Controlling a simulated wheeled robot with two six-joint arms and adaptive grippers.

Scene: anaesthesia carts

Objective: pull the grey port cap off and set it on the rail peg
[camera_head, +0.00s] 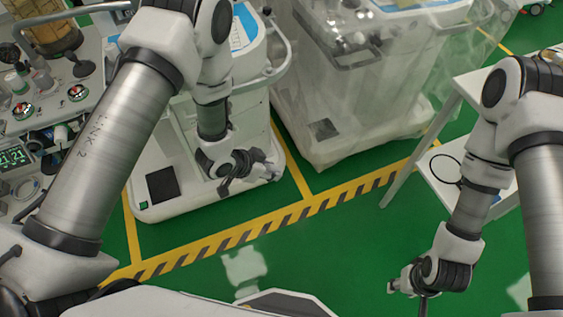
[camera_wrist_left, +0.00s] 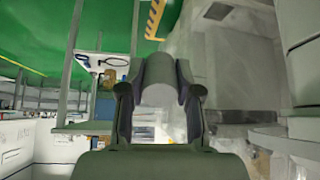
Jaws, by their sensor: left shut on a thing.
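My left gripper (camera_head: 260,170) hangs in front of the near white cart, above the cart's foot. In the left wrist view its two dark fingers (camera_wrist_left: 158,112) are shut on a pale grey, rounded cylinder, which I take to be the grey port cap (camera_wrist_left: 158,76). The cap sticks out beyond the fingertips. Whether it still touches a port cannot be told. I cannot make out the rail peg in either view. My right gripper (camera_head: 408,289) is low at the lower right, over the green floor and away from the carts; its finger opening is unclear.
The near white cart (camera_head: 172,205) has a blue-topped tray. A second cart under clear plastic (camera_head: 350,130) stands to its right. A white table (camera_head: 445,160) is further right, and a crowded equipment bench (camera_head: 40,110) at left. Striped green floor (camera_head: 330,245) lies open in front.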

